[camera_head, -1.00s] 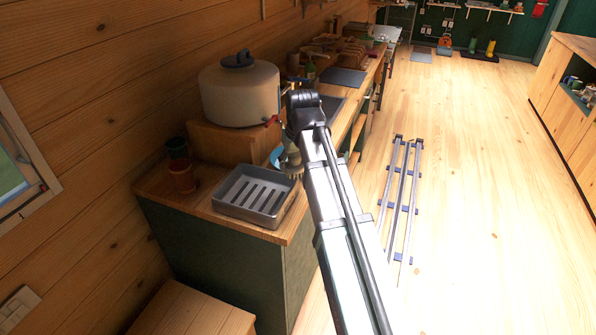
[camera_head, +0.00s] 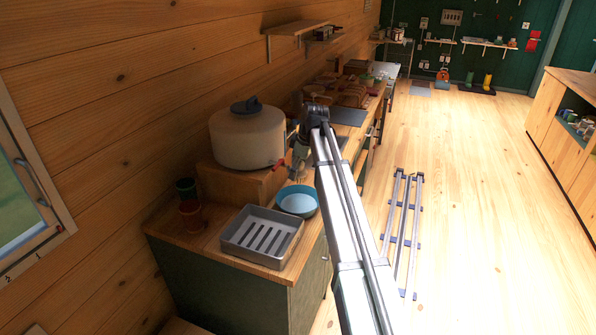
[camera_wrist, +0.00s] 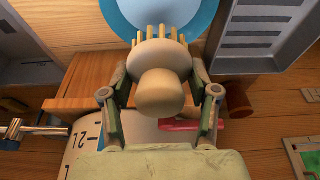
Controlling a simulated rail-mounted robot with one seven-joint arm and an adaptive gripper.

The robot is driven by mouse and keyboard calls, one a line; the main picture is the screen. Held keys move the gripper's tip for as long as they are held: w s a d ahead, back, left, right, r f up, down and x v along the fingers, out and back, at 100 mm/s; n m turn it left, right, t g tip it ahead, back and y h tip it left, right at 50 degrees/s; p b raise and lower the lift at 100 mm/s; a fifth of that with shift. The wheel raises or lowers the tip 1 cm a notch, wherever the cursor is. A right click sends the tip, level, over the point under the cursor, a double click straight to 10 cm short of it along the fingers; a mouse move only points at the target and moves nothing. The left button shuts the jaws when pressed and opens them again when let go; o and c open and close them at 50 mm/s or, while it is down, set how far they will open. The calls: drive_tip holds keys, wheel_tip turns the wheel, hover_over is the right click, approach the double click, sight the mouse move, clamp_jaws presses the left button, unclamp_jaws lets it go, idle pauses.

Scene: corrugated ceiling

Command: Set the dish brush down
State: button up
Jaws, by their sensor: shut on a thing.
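The dish brush (camera_wrist: 163,82) has a rounded pale wooden body and a row of bristles. In the wrist view, its bristles point toward the blue basin. My gripper (camera_wrist: 165,72) is shut on it, with one finger on each side. In the head view, my gripper (camera_head: 299,160) hangs above the counter, close to the tank's tap and behind the blue basin (camera_head: 298,203). The brush is too small to make out clearly there. The wrist view shows part of the basin (camera_wrist: 190,20) beyond the bristles. I cannot tell the exact height of the brush.
A grey slotted tray (camera_head: 247,256) sits at the counter's front, beside the basin. A round water tank (camera_head: 245,142) stands on a wooden box behind. Green (camera_head: 186,188) and terracotta (camera_head: 191,216) pots stand at left. Bare counter (camera_head: 215,230) shows between pots and tray.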

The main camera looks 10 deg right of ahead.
sight(297, 178)
wheel_tip(297, 178, down, 9)
drive_tip(key=b, duration=0.4)
drive_tip(key=shift+s, duration=0.1)
drive_tip(key=shift+f+b, duration=0.5)
drive_tip(key=shift+f, duration=0.25)
drive_tip(key=o, duration=1.3)
drive_tip(key=shift+o, duration=0.2)
wheel_tip(297, 178, up, 7)
drive_tip(key=p, duration=0.3)
drive_tip(key=shift+p, duration=0.35)
